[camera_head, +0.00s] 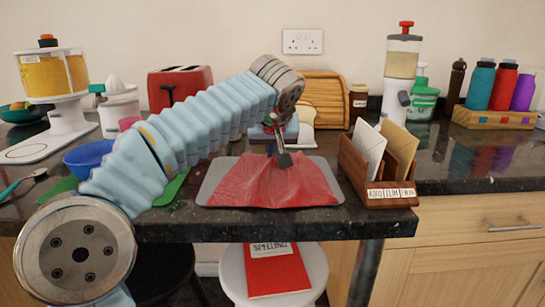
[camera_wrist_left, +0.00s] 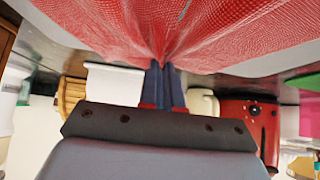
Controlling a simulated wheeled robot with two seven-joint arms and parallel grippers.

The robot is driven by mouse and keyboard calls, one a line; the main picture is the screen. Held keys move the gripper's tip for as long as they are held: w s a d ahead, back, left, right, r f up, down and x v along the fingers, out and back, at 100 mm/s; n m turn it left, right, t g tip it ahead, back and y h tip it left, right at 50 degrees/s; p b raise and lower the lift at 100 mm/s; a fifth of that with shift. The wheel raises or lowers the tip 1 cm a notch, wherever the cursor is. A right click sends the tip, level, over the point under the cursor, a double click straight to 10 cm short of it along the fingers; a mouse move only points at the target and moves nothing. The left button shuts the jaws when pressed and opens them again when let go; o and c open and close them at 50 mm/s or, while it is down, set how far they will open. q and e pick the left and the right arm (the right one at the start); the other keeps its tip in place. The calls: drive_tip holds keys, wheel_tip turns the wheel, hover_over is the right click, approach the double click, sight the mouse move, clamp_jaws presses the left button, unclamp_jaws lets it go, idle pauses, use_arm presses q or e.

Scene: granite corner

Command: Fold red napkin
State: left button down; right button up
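The red napkin (camera_head: 262,184) lies on a grey mat (camera_head: 206,183) on the dark counter, with its middle pulled up into a peak with creases. My left gripper (camera_head: 284,160) comes down from above at that peak, behind the napkin's middle. In the left wrist view its fingers (camera_wrist_left: 162,75) are close together, and the napkin (camera_wrist_left: 110,25) gathers into folds at their tips, so they pinch it. My right gripper is not in view.
A wooden letter holder (camera_head: 365,180) with envelopes stands just right of the mat. A blue bowl (camera_head: 88,156) is at the left. A red toaster (camera_head: 180,86) and a bread box (camera_head: 325,96) stand behind. The counter's front edge is close to the mat.

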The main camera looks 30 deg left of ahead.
use_arm(q)
drive_tip(key=shift+f, duration=0.1)
drive_tip(key=p+v, duration=0.1)
drive_tip(key=v, duration=0.1)
drive_tip(key=p+v, duration=0.1)
drive_tip(key=v, duration=0.1)
drive_tip(key=p+v, duration=0.1)
drive_tip(key=v, duration=0.1)
drive_tip(key=shift+w+a+r, duration=0.1)
drive_tip(key=shift+w+r, duration=0.15)
drive_tip(key=shift+r, duration=0.05)
drive_tip(key=s+d+r, duration=0.3)
drive_tip(key=s, duration=0.2)
drive_tip(key=s+d+f+b, duration=0.1)
drive_tip(key=s+b, duration=0.1)
drive_tip(key=s+d+f+b, duration=0.1)
drive_tip(key=s+f+b, duration=0.1)
drive_tip(key=s+d+f+b, duration=0.2)
drive_tip(key=shift+s+f, duration=0.2)
drive_tip(key=shift+s, duration=0.1)
drive_tip(key=shift+s+d+f, duration=0.25)
drive_tip(key=shift+s, duration=0.1)
drive_tip(key=shift+c, duration=1.4)
unclamp_jaws()
